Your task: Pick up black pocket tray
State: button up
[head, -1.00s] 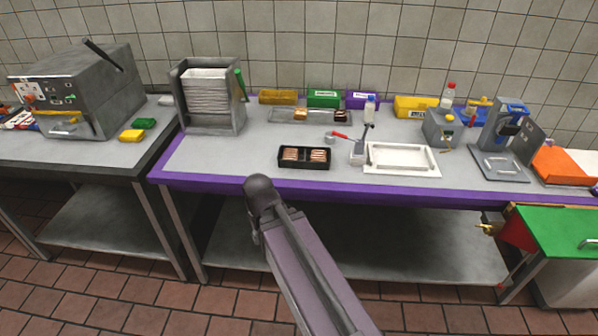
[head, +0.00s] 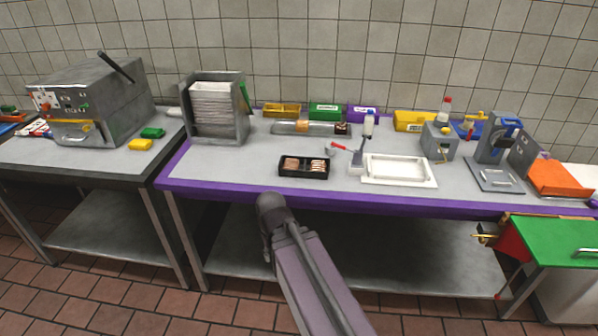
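The black pocket tray (head: 303,175) lies flat near the front edge of the purple-edged table, left of the white tray. It has two pockets, each with brown and pinkish pieces in it. My arm reaches up from the bottom of the head view and ends in a dark rounded part below the table's front edge, in front of and apart from the black tray. My gripper's fingers are not visible, so nothing shows of what they hold.
A white tray (head: 398,170) and a red-handled tool (head: 338,145) lie close to the right of the black tray. A grey rack of white sheets (head: 215,108) stands at the back left. A long grey tray (head: 290,128) lies behind. The tabletop left of the black tray is clear.

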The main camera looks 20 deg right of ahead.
aim_at(304, 172)
jog(key=z, duration=0.8)
jog(key=i, duration=0.5)
jog(key=z, duration=0.85)
jog(key=k, duration=0.15)
jog(key=z, duration=0.4)
